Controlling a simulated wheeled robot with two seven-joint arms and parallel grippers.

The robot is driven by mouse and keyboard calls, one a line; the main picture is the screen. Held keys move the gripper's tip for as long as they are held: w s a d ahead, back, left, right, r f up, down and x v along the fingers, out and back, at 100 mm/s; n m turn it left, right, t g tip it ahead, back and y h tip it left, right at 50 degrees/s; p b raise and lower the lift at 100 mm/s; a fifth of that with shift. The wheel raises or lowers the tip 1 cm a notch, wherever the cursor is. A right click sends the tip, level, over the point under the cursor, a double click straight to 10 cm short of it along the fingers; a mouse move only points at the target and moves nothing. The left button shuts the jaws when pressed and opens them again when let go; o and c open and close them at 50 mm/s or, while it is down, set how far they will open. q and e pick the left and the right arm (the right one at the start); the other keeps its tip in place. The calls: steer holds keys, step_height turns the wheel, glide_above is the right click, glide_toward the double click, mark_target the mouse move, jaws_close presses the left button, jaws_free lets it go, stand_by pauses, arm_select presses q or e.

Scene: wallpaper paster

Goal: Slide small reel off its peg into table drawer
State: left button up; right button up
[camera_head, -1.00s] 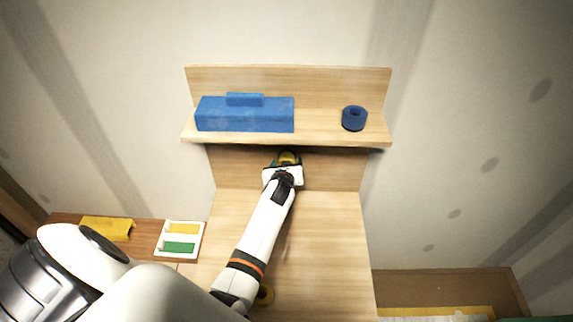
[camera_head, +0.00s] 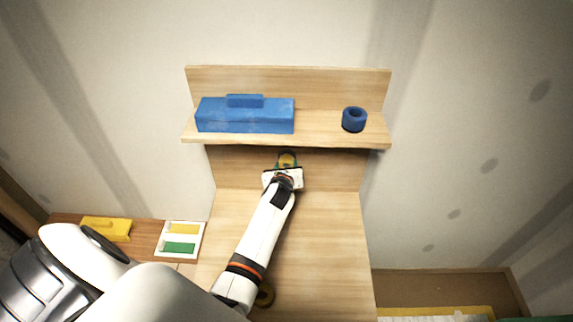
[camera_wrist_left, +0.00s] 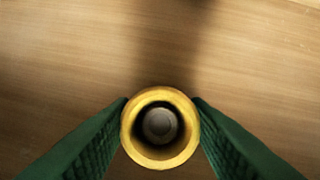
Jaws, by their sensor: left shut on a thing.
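The small reel is a yellow ring (camera_wrist_left: 160,163) in the left wrist view, with a grey peg end (camera_wrist_left: 160,125) showing inside its hole. My left gripper (camera_wrist_left: 160,128) has its green padded fingers on both sides of the ring, shut on it. In the head view the left gripper (camera_head: 287,166) is under the shelf at the back panel, with the yellow reel (camera_head: 287,159) between its fingers. The peg's end is within the ring; how far the ring sits along the peg I cannot tell. The drawer cannot be made out. My right gripper is not in view.
A wooden shelf (camera_head: 330,136) overhangs the gripper, bearing a blue box (camera_head: 245,117) and a blue ring (camera_head: 354,120). A white tray (camera_head: 180,222) and yellow block (camera_head: 105,228) are at left.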

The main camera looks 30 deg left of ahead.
arm_select(q)
steer(key=shift+s+d+p, duration=0.45)
steer(key=shift+s+d, duration=0.1)
steer(key=shift+s, duration=0.35)
steer(key=shift+s+d+p, duration=0.4)
steer(key=shift+s+d, duration=0.15)
steer(key=shift+s, duration=0.35)
steer(key=s+d, duration=0.1)
steer(key=s+d+p, duration=0.1)
steer(key=s, duration=0.1)
steer(key=shift+s, duration=0.2)
